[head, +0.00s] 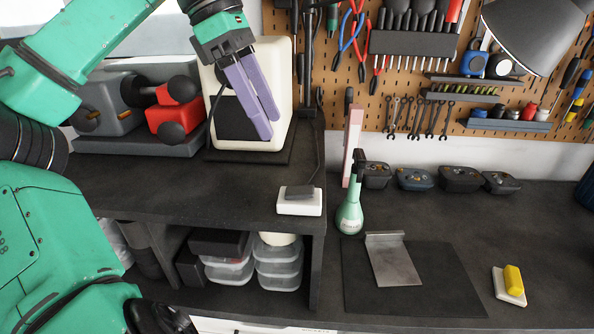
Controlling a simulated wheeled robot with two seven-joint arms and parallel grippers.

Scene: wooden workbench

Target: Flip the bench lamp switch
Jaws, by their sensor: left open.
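A small white box with a dark grey rocker on top (299,201), which looks like the lamp switch, sits near the right front edge of the raised dark shelf. A thin dark cord runs up from it. I cannot tell which way the rocker is set. A grey lamp shade (535,34) hangs at the top right. My left gripper (269,129), with purple fingers, is open and empty. It appears above and left of the switch, in front of a white machine, apart from the switch. My right gripper is not in view.
The white machine (285,95) stands at the shelf's back. A green bottle (349,217) stands just right of the shelf. A metal plate (394,260) lies on a dark mat (455,285). Dark bins (460,179) line the pegboard wall. The shelf left of the switch is clear.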

